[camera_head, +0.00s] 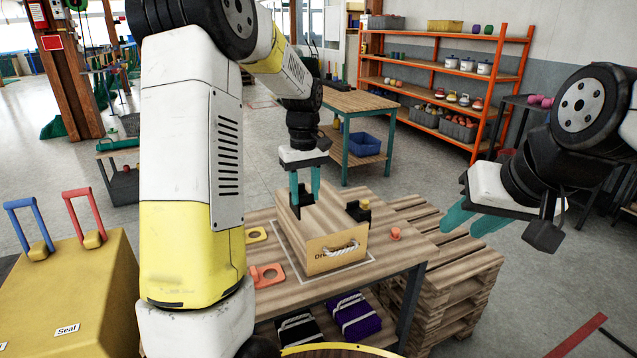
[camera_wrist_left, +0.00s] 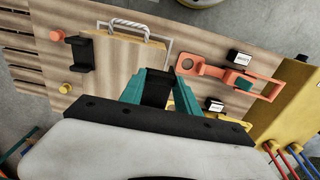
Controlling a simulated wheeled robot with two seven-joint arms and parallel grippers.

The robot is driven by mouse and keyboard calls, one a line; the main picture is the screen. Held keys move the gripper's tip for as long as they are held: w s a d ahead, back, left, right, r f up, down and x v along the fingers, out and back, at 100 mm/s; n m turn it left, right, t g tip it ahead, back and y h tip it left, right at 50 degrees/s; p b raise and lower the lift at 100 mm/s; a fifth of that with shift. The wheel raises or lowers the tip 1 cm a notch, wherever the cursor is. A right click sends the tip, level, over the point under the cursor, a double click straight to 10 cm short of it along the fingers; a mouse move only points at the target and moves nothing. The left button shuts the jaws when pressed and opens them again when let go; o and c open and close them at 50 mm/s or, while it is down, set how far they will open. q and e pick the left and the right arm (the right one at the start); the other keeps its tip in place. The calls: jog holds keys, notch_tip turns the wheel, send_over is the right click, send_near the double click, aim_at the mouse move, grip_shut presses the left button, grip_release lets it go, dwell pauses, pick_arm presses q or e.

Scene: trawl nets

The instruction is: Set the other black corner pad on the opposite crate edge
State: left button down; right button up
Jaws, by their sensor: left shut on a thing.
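A wooden crate (camera_head: 338,262) with a rope handle stands on the wooden table. One black corner pad (camera_head: 357,211) sits at its right edge in the head view; in the left wrist view this pad (camera_wrist_left: 80,54) shows at the crate's left edge. My left gripper (camera_head: 305,192) is shut on the other black corner pad (camera_wrist_left: 156,88), by the crate's opposite edge. The gripper's teal fingers hide part of that pad, and I cannot tell whether it touches the crate. My right gripper (camera_head: 464,222) is open and empty, off to the right, away from the crate.
Orange fittings (camera_head: 266,276) and a yellow ring (camera_head: 257,235) lie left of the crate. An orange peg (camera_head: 395,234) stands to its right. A yellow case (camera_head: 85,290) is at the left, stacked pallets (camera_head: 450,265) at the right. Purple and black bundles lie below the tabletop.

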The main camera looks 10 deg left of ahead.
pick_arm(q)
jog(key=shift+f, duration=4.75)
jog(key=c, duration=0.8)
grip_release()
